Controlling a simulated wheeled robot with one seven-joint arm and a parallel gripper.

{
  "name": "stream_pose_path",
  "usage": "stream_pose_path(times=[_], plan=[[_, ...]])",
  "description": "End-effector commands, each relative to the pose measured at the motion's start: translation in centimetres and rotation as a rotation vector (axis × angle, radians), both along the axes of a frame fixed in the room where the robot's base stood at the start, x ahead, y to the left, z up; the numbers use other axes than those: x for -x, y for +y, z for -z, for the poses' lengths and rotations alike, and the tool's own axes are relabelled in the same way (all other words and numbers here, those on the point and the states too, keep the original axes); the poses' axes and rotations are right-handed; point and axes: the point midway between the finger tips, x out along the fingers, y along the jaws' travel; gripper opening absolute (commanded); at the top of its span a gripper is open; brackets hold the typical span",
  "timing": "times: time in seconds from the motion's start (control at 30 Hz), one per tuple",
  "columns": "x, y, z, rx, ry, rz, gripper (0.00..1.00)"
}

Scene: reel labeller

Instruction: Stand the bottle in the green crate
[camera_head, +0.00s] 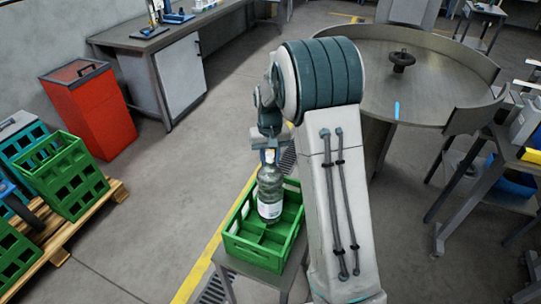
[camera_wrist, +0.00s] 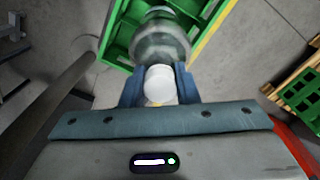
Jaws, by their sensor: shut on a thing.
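The bottle (camera_head: 269,190) is clear with a white label and a white cap. It is upright in the head view, at the green crate (camera_head: 262,254), with its lower part overlapping the crate's compartments. I cannot tell whether its base touches the crate floor. My gripper (camera_head: 268,156) is shut on the bottle's neck, just under the cap. In the wrist view my gripper (camera_wrist: 160,88) has its blue fingers on both sides of the white cap, and the bottle (camera_wrist: 160,42) extends towards the green crate (camera_wrist: 118,32). The crate's other visible compartments look empty.
The crate stands on a small grey stand (camera_head: 258,280). More green crates (camera_head: 62,178) sit on a wooden pallet at left, near a red bin (camera_head: 90,108). A round table (camera_head: 385,85) is behind my arm, and a workbench (camera_head: 135,40) is at the back left.

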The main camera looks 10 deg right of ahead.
Motion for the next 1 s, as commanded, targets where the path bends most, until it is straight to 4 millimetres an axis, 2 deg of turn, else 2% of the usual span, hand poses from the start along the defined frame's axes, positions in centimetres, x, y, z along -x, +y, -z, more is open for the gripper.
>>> stream_pose_path(times=[0.53, 0.57, 0.6, 0.63, 1.0], plan=[[-0.1, 0.0, 0.9, 0.000, -0.005, 0.000, 0.00], [0.0, 0.0, 1.1, 0.000, 0.001, 0.000, 0.33], [0.0, 0.0, 1.1, 0.000, 0.001, 0.000, 0.44], [0.0, 0.0, 1.1, 0.000, 0.001, 0.000, 0.50], [0.0, 0.0, 0.6, 0.000, 0.000, 0.000, 0.50]])
